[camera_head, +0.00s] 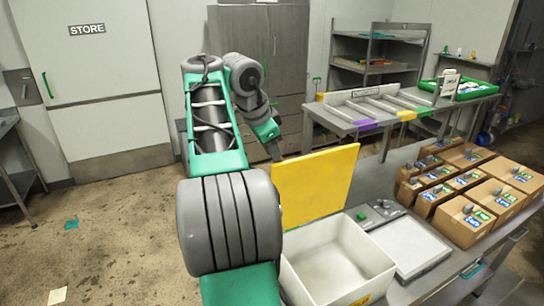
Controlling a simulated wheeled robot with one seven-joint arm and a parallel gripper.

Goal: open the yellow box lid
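The yellow lid (322,183) stands nearly upright, tilted slightly, at the far edge of a white box (365,262). The box is open at the top, and the inside that shows looks empty. My gripper (275,153) is at the upper left corner of the lid, with its dark fingers pointing down. It is very close to the lid's left edge; I cannot tell whether it touches. The fingers are too small to show whether they are open or shut. My arm hides the left side of the box and part of the lid's lower left edge.
A white-topped scale (410,246) and a small grey control unit (380,213) sit right of the box on the metal table. Several cardboard boxes (462,222) stand further right. A bench with coloured lanes (365,125) and grey cabinets (284,50) are behind. Open floor lies left.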

